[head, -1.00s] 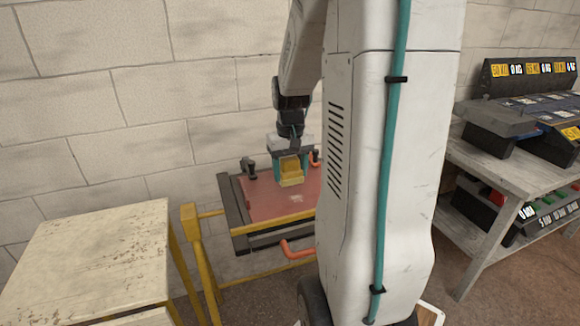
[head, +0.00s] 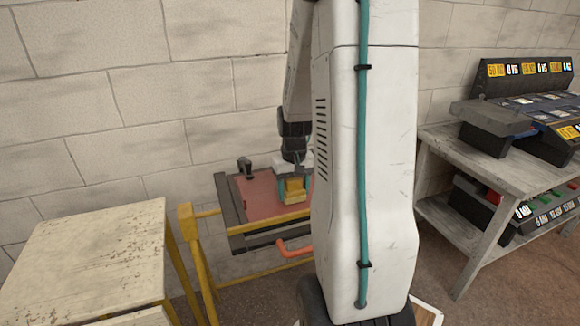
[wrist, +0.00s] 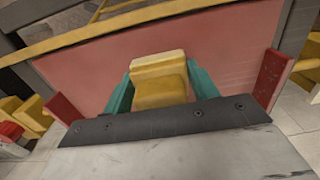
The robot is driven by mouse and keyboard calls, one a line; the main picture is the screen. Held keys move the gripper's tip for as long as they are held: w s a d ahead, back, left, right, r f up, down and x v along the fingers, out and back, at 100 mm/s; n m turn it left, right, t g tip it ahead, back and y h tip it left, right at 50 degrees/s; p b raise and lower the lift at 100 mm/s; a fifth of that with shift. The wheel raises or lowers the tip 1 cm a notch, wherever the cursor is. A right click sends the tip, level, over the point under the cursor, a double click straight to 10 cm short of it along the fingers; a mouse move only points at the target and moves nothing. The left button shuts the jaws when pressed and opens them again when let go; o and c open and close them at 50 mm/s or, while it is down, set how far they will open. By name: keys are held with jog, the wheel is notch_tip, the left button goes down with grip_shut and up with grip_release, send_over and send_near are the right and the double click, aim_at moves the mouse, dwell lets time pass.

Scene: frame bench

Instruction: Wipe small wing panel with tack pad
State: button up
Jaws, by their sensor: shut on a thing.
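The small wing panel (head: 257,200) is a flat reddish-pink sheet lying in a dark-edged frame on a yellow stand. It fills much of the wrist view too (wrist: 220,45). The tack pad (head: 293,189) is a yellow block, and it shows between the teal fingers in the wrist view (wrist: 158,80). My gripper (head: 291,184) is shut on the pad and holds it over the right part of the panel. Whether the pad touches the panel I cannot tell. My arm column hides the panel's right end in the head view.
A worn pale table (head: 85,255) stands at the left. A grey bench (head: 500,170) at the right carries dark labelled bins. A black clamp (head: 245,166) stands at the panel's back edge. An orange handle (head: 293,249) juts from the frame's front.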

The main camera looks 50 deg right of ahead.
aim_at(286, 181)
jog(key=shift+s+d+f, duration=0.1)
jog(key=shift+s+d, duration=0.35)
jog(key=shift+d, duration=0.3)
jog(key=shift+a, duration=0.1)
jog(key=shift+w+a, duration=0.5)
jog(key=shift+a, duration=0.3)
jog(key=shift+w+a, duration=0.45)
jog(key=shift+a, duration=0.35)
jog(key=shift+w+r, duration=0.1)
jog(key=shift+r, duration=0.15)
jog(key=shift+d+r, duration=0.2)
jog(key=shift+r, duration=0.95)
jog(key=shift+a+r, duration=0.2)
jog(key=shift+r, duration=2.6)
